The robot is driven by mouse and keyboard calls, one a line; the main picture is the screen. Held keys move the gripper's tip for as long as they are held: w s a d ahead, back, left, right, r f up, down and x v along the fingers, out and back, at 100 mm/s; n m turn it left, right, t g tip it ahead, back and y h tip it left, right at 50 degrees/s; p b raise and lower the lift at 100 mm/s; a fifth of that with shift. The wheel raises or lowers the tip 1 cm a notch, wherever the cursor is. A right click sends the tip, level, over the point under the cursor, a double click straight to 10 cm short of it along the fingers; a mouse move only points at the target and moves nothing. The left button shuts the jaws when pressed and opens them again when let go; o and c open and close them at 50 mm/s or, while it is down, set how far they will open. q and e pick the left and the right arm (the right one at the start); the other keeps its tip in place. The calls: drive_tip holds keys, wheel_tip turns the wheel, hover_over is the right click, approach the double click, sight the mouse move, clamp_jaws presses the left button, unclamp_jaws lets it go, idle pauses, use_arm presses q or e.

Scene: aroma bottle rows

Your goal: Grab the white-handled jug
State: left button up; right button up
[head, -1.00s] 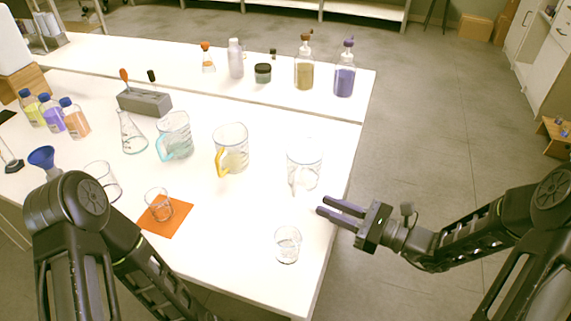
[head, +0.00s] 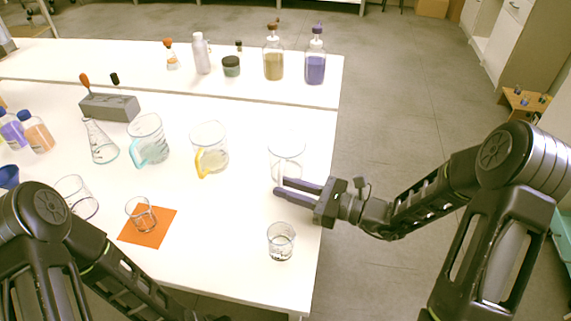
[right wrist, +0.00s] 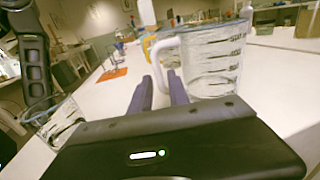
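The white-handled jug (head: 287,150) is a clear measuring jug standing upright near the right edge of the white table. In the right wrist view the jug (right wrist: 215,60) is close, with its white handle (right wrist: 158,62) turned toward my gripper. My right gripper (head: 279,187) is open, low at the near side of the jug. In the right wrist view its two fingers (right wrist: 160,88) point at the handle, with the lower handle lined up with the gap. I cannot tell whether the handle is between the fingertips. My left gripper is out of view; only its arm shows.
A yellow-handled jug (head: 209,150) and a blue-handled jug (head: 148,140) stand to the left. A small glass beaker (head: 281,241) stands near my right gripper. Another beaker (head: 141,214) is on an orange mat (head: 160,232). Bottles stand along the back table.

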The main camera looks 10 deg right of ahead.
drive_tip(key=shift+x, duration=2.6)
clamp_jaws()
